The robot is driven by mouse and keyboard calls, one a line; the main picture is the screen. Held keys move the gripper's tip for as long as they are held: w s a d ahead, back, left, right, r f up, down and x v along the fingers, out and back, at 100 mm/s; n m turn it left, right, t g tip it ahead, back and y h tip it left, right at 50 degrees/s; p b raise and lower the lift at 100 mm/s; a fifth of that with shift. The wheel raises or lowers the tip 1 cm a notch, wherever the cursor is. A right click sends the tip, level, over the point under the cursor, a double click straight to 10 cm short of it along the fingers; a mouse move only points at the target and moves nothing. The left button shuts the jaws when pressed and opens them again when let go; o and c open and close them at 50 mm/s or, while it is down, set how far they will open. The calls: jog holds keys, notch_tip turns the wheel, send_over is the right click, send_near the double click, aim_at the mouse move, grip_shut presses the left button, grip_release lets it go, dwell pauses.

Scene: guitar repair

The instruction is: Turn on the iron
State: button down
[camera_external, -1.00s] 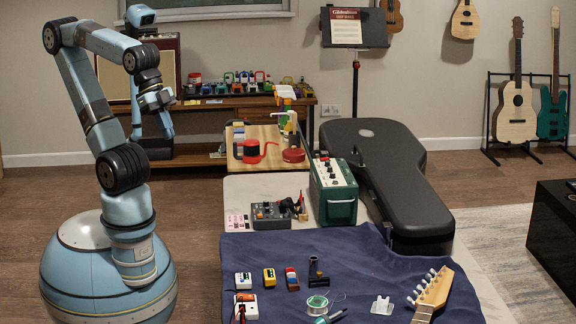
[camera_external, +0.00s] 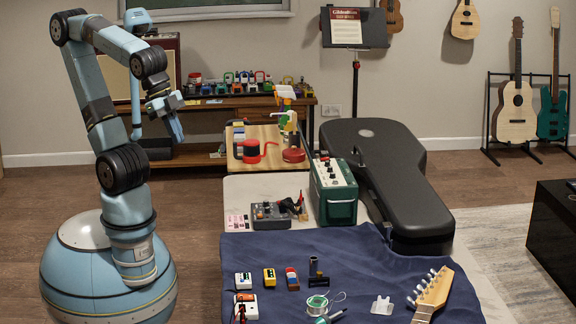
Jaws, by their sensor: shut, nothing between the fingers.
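My gripper (camera_external: 179,136) is in the air at the left, above the floor and well to the left of the work table. Its fingers point down and look closed and empty. A pen-like tool with a teal handle (camera_external: 330,316), perhaps the iron, lies at the near edge of the blue cloth, partly cut off by the picture edge. A dark grey box with knobs (camera_external: 270,214) stands on the table beyond the cloth. I cannot tell whether it belongs to the iron. No power switch can be made out.
The blue cloth (camera_external: 345,252) holds small pedals, a solder spool (camera_external: 318,304) and a guitar headstock (camera_external: 432,291). A green amplifier (camera_external: 333,191) and a black guitar case (camera_external: 390,180) stand behind it. Floor is open between my base and the table.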

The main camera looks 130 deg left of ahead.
jog(key=w+a+f+m+g+y, duration=0.1)
jog(key=w+a+f+m+y, duration=0.2)
jog(key=w, duration=0.5)
jog(key=m+y, duration=0.3)
jog(key=m, duration=0.9)
send_over(238, 295)
jog(key=w, duration=0.1)
notch_tip(238, 295, down, 22)
jog(key=shift+a, duration=0.45)
jog(key=shift+s+d+f, duration=0.15)
jog(key=shift+f, duration=1.3)
jog(key=shift+s+d+f, duration=0.1)
jog(key=shift+f, duration=1.3)
jog(key=shift+s+d+f, duration=0.15)
jog(key=shift+f, duration=1.3)
jog(key=shift+f, duration=0.15)
jog(key=shift+s+f, duration=0.1)
jog(key=shift+f, duration=0.1)
